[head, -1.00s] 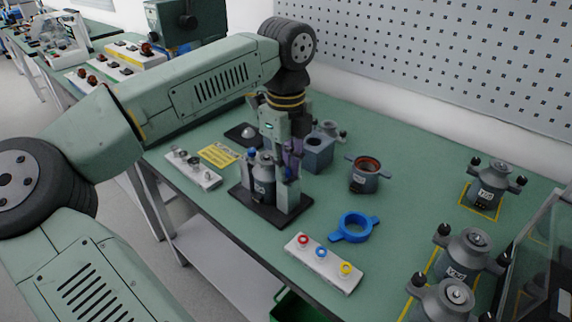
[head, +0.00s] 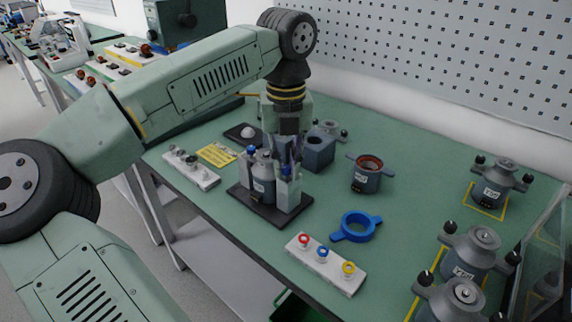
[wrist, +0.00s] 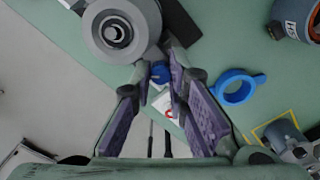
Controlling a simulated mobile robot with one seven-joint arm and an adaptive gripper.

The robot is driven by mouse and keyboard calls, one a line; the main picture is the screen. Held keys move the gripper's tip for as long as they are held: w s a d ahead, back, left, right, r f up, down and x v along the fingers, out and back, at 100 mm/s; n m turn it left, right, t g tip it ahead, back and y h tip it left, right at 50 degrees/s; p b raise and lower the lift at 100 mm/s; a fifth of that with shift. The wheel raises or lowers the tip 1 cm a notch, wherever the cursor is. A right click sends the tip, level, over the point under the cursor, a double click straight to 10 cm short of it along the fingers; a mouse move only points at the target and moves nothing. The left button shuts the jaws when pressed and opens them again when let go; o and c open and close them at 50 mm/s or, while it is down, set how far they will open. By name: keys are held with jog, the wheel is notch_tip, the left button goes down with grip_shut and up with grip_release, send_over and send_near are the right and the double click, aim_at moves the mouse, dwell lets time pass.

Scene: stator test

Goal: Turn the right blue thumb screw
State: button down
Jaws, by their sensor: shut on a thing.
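The fixture is a black base plate (head: 252,205) with two pale posts and a grey stator (head: 262,180) upright between them. The left blue thumb screw (head: 251,151) sits on top of the left post. My gripper (head: 286,163) points down over the right post (head: 288,192). In the wrist view, the purple-padded fingertips of my gripper (wrist: 161,74) are closed about the right blue thumb screw (wrist: 160,71), with the grey stator (wrist: 120,35) beside it. In the head view the fingers largely hide this screw.
A blue ring (head: 344,227) and a white strip with red, blue and yellow knobs (head: 322,269) lie to the right. More stators (head: 470,250) stand at the far right.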

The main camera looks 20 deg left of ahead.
aim_at(287, 167)
jog(key=shift+m, duration=1.7)
jog(key=c, duration=1.5)
grip_release()
jog(key=shift+d, duration=0.1)
jog(key=shift+c, duration=0.2)
jog(key=shift+r, duration=4)
